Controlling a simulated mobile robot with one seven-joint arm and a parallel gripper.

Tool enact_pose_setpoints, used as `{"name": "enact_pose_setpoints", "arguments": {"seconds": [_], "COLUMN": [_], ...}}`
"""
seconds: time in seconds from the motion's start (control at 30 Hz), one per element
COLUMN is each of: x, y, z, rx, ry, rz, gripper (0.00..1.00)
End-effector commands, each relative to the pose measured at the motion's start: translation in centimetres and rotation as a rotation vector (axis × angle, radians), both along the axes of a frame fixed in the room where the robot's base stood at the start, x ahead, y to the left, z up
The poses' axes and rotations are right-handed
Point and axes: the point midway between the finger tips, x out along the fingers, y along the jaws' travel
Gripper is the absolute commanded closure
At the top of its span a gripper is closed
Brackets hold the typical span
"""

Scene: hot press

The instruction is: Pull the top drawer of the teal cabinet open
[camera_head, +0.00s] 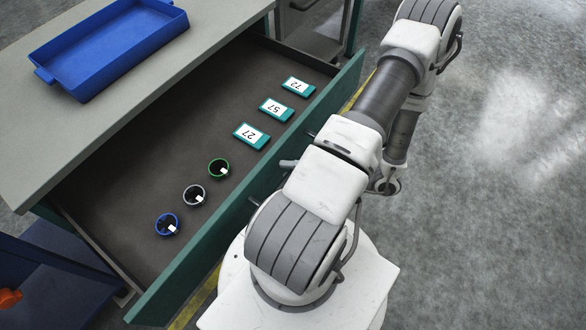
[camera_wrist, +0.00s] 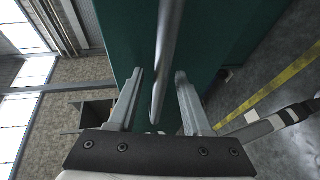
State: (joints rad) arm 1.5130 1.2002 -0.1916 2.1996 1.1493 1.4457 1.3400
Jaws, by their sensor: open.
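The teal cabinet has a grey top (camera_head: 215,45). Its top drawer (camera_head: 120,190) stands pulled far out in the head view, with its dark floor showing. The drawer's teal front (camera_wrist: 225,40) fills much of the wrist view. A grey bar handle (camera_wrist: 171,35) runs down between the fingers of my gripper (camera_wrist: 159,78). The fingers are apart, one on each side of the bar, and I cannot tell whether either touches it. In the head view my arm is in front of the drawer and the handle is largely hidden.
A blue tray (camera_head: 110,45) sits on the cabinet top. Open grey floor (camera_head: 480,220) lies to the right, with a yellow line (camera_wrist: 270,88).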

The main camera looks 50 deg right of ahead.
Motion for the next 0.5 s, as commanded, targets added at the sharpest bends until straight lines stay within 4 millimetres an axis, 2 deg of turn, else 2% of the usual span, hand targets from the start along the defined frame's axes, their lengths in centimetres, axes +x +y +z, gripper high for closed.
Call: {"name": "enact_pose_setpoints", "arguments": {"seconds": [0.17,0.27,0.5], "x": [-0.5,-1.6,-6.6], "y": [-0.2,-0.8,-3.1], "z": [0.1,0.3,1.4], "rx": [0.0,-0.001,-0.003], "ry": [0.0,0.002,0.002], "rz": [-0.001,-0.002,-0.004], "gripper": [0.5,0.5,0.5]}}
